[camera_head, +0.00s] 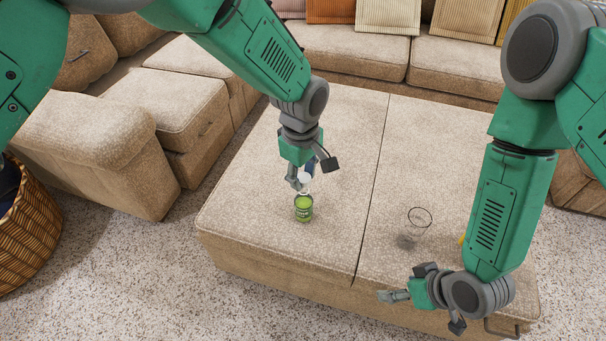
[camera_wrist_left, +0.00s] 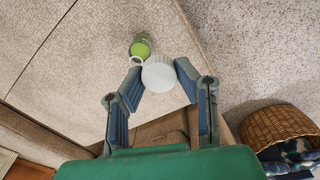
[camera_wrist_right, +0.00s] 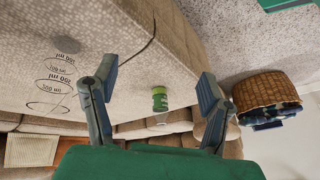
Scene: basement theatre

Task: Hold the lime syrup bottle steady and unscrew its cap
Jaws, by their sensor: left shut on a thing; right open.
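The lime syrup bottle (camera_head: 304,208) is clear with green contents and a green label, and stands upright on the beige ottoman (camera_head: 240,190). Its white cap (camera_wrist_left: 158,75) lies between the fingertips of my left gripper (camera_head: 308,177), which is shut on it from above. The green body (camera_wrist_left: 141,46) and a pale ring-like handle show past the cap in the left wrist view. My right gripper (camera_head: 419,312) is open and empty near the ottoman's front right edge. The bottle (camera_wrist_right: 160,100) shows beyond its fingers in the right wrist view.
A clear measuring beaker (camera_head: 411,232) stands on the right half of the ottoman. A small yellow thing (camera_head: 462,240) is partly hidden behind my right arm. A wicker basket (camera_head: 28,235) stands at far left. Sofas surround the ottoman, whose back half is clear.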

